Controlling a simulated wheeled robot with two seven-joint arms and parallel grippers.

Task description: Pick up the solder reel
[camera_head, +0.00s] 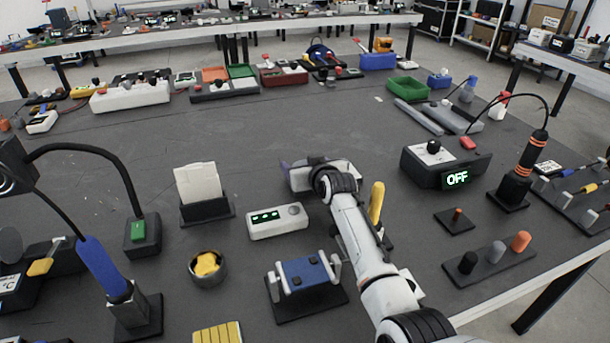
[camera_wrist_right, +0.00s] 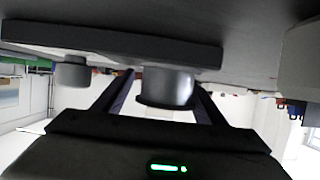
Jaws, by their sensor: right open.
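My right gripper (camera_head: 287,168) reaches out over the middle of the bench, with a purple-dark fingertip showing at its left. In the right wrist view its two dark fingers (camera_wrist_right: 158,100) stand apart. A grey cylinder (camera_wrist_right: 168,88), which looks like the solder reel, shows between them on a dark bar-like base (camera_wrist_right: 110,42). I cannot tell whether the fingers touch it. A second, smaller grey cylinder (camera_wrist_right: 71,70) is on the same base to the left. In the head view my gripper and wrist hide the reel. My left gripper is not in view.
A white box with a green display (camera_head: 277,221) stands just in front of the gripper. A card holder (camera_head: 206,211) is to the left, and a yellow-handled tool (camera_head: 376,202) is close to my right forearm. A black-and-white "OFF" station (camera_head: 440,165) stands right.

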